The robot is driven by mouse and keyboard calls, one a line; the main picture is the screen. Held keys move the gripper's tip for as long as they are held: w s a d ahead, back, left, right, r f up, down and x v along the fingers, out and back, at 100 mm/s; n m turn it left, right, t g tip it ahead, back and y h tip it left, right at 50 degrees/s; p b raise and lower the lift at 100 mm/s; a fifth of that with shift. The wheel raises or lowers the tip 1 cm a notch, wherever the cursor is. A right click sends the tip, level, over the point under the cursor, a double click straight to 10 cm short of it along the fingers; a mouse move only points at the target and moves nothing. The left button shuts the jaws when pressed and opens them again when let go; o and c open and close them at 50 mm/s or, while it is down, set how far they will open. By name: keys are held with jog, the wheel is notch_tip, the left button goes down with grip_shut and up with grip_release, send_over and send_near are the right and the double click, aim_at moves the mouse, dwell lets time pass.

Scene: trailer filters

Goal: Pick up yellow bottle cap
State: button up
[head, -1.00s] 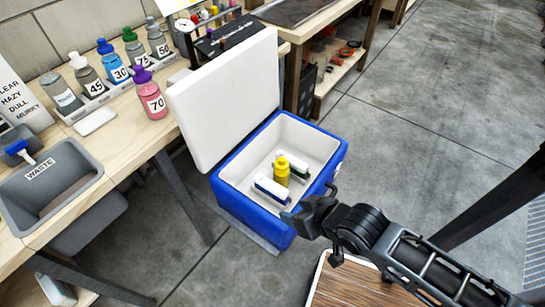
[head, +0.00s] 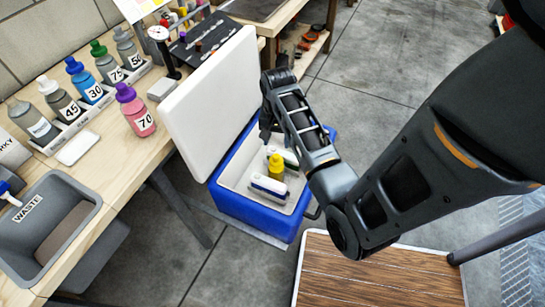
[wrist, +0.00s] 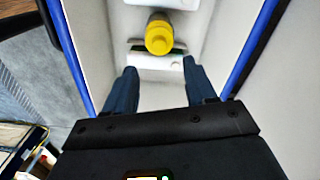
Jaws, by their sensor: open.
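The yellow bottle cap (head: 276,164) tops a bottle inside the open blue cooler (head: 256,216). In the wrist view the yellow cap (wrist: 159,38) is at the top centre, ahead of my gripper (wrist: 158,72) and between the lines of its two fingers. The fingers are spread apart with nothing between them. In the head view my gripper (head: 267,134) is over the back part of the cooler, near its raised white lid (head: 212,105). The bottle's lower part is hard to see.
White boxes (head: 268,187) lie beside the bottle in the cooler. The workbench at left holds numbered bottles (head: 136,112) and a grey waste bin (head: 70,190). A wooden-topped platform (head: 375,275) stands in front right. The cooler walls stand close around the gripper.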

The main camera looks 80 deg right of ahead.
aim_at(276, 156)
jog(key=f, duration=0.7)
jog(key=shift+a+f, duration=0.2)
jog(key=shift+c, duration=0.3)
grip_shut()
